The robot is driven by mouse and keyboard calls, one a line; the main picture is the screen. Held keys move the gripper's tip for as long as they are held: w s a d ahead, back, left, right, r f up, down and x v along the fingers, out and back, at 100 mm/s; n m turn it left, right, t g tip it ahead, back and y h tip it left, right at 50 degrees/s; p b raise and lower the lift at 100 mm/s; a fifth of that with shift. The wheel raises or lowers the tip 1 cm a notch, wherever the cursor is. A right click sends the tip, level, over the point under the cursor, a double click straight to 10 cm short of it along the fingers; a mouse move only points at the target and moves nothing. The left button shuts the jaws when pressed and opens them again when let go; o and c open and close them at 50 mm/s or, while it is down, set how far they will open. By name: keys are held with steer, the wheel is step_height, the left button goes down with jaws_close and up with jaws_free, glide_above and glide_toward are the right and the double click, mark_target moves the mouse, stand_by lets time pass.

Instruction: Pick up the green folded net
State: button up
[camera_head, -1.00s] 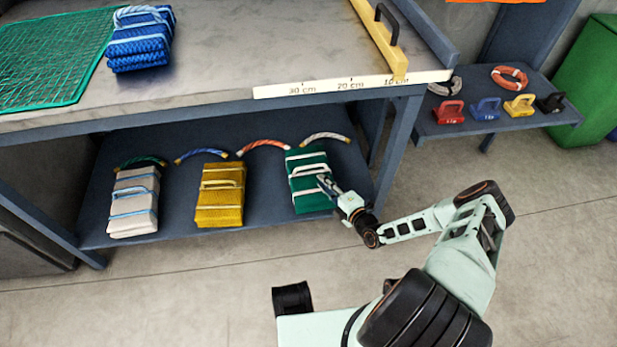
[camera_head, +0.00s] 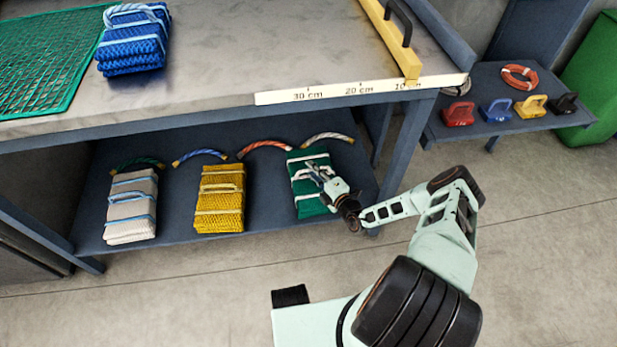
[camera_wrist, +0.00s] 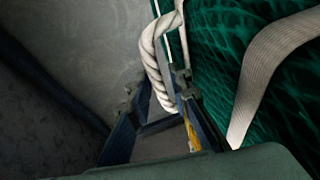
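The green folded net (camera_head: 309,204) lies on the lower shelf, at the right end of a row of folded nets. It has white bands and a white rope handle. My gripper (camera_head: 318,173) is over the net, at its handle. In the wrist view the green net (camera_wrist: 213,62) fills the right side, with a wide pale band across it. The white rope handle (camera_wrist: 153,60) comes down between my gripper's two fingers (camera_wrist: 157,92). The fingers stand apart, and I see no clear grip on the rope. My arm partly hides the net's right side.
A yellow net (camera_head: 219,205) and a grey-white net (camera_head: 131,210) lie left on the shelf (camera_head: 175,232). Coloured rope pieces lie behind. The worktable (camera_head: 250,50) overhangs the shelf, bearing a blue net (camera_head: 133,45). A side shelf (camera_head: 482,130) holds coloured blocks.

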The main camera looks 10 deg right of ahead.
steer(key=shift+w, duration=0.2)
steer(key=shift+s, duration=0.1)
jaws_close()
steer(key=shift+r, duration=0.1)
steer(key=shift+r, duration=0.1)
